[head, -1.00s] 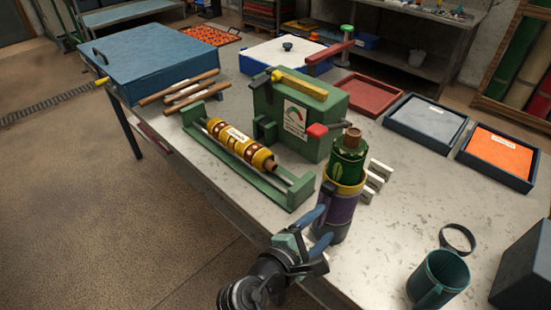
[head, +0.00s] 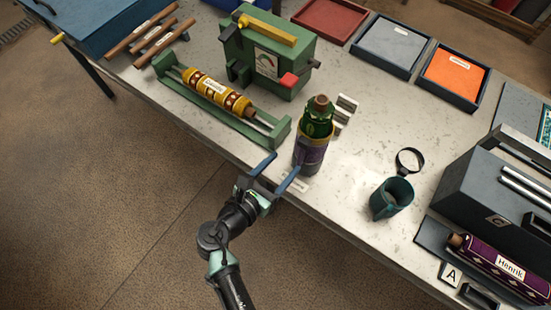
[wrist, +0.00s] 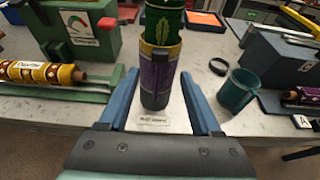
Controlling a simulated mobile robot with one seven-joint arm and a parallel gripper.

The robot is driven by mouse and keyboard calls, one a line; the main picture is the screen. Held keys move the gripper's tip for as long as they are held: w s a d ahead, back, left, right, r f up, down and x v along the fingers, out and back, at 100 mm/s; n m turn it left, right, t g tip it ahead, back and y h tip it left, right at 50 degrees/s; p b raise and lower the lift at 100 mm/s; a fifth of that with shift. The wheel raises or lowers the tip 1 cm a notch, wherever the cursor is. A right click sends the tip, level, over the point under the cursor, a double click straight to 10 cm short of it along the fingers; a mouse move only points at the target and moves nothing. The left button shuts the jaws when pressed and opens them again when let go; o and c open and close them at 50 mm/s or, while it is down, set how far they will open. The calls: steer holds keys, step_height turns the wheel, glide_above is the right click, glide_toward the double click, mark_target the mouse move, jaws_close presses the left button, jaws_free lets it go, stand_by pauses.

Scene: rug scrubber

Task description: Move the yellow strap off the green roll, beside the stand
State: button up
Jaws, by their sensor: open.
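The green roll (head: 318,114) stands upright in or behind a purple cylindrical holder (head: 309,155) near the table's front edge. In the wrist view, a yellow band, apparently the yellow strap (wrist: 160,49), circles the green roll (wrist: 162,25) just above the purple part (wrist: 157,80). A small white label (wrist: 154,120) lies in front of its base. My gripper (head: 285,163) is open and empty at the table's front edge, in front of the roll. In the wrist view, the roll and holder appear between my two blue fingers, beyond them. I cannot tell any contact.
A green machine (head: 268,55) and a cradle with a yellow patterned roll (head: 215,92) are to the left. White blocks (head: 345,108) stand close behind the holder. A teal mug (head: 391,198) and a dark ring (head: 409,160) are to the right, with bare table between.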

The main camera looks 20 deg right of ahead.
mark_target(302, 145)
steer(key=shift+b+x, duration=2.05)
steer(key=shift+x, duration=2.8)
steer(key=shift+s, duration=0.1)
jaws_close()
